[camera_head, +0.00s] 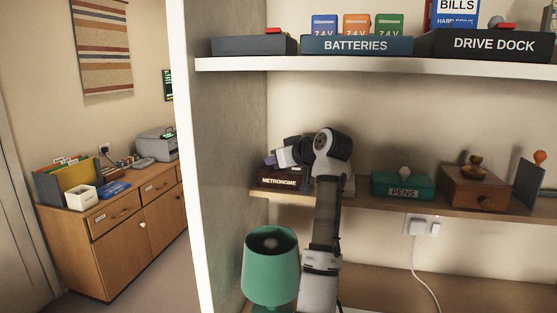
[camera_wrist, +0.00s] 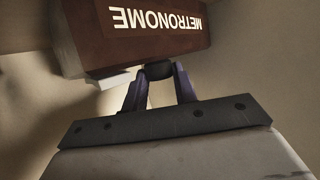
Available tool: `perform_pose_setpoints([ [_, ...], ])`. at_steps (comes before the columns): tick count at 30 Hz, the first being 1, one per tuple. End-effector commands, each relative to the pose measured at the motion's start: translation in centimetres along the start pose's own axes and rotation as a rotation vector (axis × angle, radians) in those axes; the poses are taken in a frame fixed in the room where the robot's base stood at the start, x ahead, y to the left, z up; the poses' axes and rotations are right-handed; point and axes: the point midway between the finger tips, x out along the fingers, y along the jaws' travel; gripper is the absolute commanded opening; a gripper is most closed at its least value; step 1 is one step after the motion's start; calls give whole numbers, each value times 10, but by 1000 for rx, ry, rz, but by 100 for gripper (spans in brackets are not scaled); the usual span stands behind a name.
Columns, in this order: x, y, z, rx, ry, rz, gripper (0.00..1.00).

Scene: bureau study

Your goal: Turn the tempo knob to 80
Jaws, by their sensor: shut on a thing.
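The metronome (camera_head: 280,182) is a dark reddish-brown box with white lettering, at the left end of the middle shelf in the head view. It fills the top of the wrist view (camera_wrist: 118,48), with its label upside down. My gripper (camera_head: 276,158) is at the metronome, and my arm covers part of it. In the wrist view my gripper (camera_wrist: 159,78) has its two fingers on either side of a small dark round knob (camera_wrist: 157,70) at the edge of the box, shut on it. The knob's marks and its setting cannot be read.
A green pens box (camera_head: 403,186) and a brown wooden box (camera_head: 474,188) stand to the right on the same shelf. A teal lamp (camera_head: 271,268) stands below. The upper shelf (camera_head: 390,67) with a batteries tray (camera_head: 357,46) is above; a wall panel (camera_head: 225,150) is left.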

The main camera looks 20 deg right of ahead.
Motion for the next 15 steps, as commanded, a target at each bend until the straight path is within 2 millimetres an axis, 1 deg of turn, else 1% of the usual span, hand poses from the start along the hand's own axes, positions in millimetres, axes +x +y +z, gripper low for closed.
perform_pose_setpoints([
  [4,0,0,0,0,0,1,5],
  [5,0,0,0,0,0,1,32],
  [9,0,0,0,0,0,1,49],
  [15,0,0,0,1,0,1,49],
])
